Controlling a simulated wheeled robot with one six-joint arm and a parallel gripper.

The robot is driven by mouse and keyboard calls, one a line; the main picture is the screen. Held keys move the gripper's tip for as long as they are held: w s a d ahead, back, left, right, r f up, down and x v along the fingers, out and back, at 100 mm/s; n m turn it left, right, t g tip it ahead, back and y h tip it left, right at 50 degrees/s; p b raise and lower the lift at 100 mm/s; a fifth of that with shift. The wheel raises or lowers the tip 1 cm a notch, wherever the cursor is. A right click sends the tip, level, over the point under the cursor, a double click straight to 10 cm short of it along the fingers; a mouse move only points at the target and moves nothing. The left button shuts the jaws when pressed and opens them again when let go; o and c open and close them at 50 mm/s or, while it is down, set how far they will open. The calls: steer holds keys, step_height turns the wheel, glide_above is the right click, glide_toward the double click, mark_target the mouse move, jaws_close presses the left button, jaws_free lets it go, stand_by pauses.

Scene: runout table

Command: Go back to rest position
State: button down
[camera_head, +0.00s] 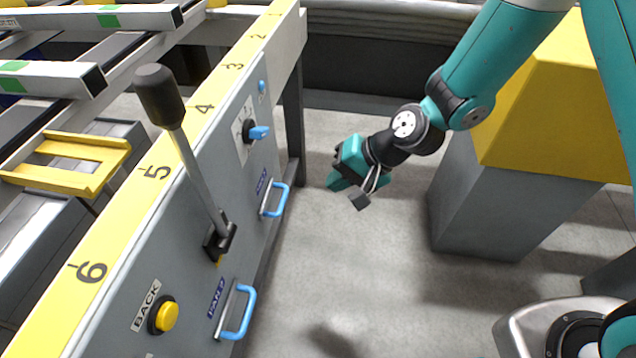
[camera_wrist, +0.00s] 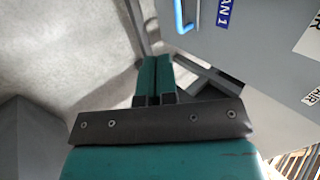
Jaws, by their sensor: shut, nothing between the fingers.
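My gripper (camera_head: 334,180) hangs at the end of my teal arm, in the air to the right of the grey panel (camera_head: 180,245). In the wrist view, its two teal fingers (camera_wrist: 154,80) are together with nothing between them. It is apart from the panel and its handles, and touches nothing that I can see.
The panel has a black-knobbed lever (camera_head: 195,160), a blue switch (camera_head: 258,132), two blue handles, the nearer one (camera_head: 246,312), and a yellow button (camera_head: 166,317). A yellow numbered strip (camera_head: 132,200) tops it. A yellow-and-grey block (camera_head: 500,190) stands right. Floor (camera_head: 350,265) between is clear.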

steer(key=s+d+r+n+g+h, duration=0.1)
steer(key=s+d+r+n, duration=0.15)
steer(key=r, duration=0.45)
steer(key=s+d+r+n, duration=0.1)
steer(key=s+r+n, duration=0.1)
steer(key=s+r, duration=0.35)
steer(key=s+d+r+n+h, duration=0.3)
steer(key=s+d+r+n, duration=0.25)
steer(key=s+r, duration=0.5)
step_height(320, 180, up, 26)
steer(key=p, duration=2.7)
steer(key=shift+d+r+m+g, duration=0.2)
steer(key=shift+d+m+g, duration=0.05)
steer(key=shift+m+g, duration=0.05)
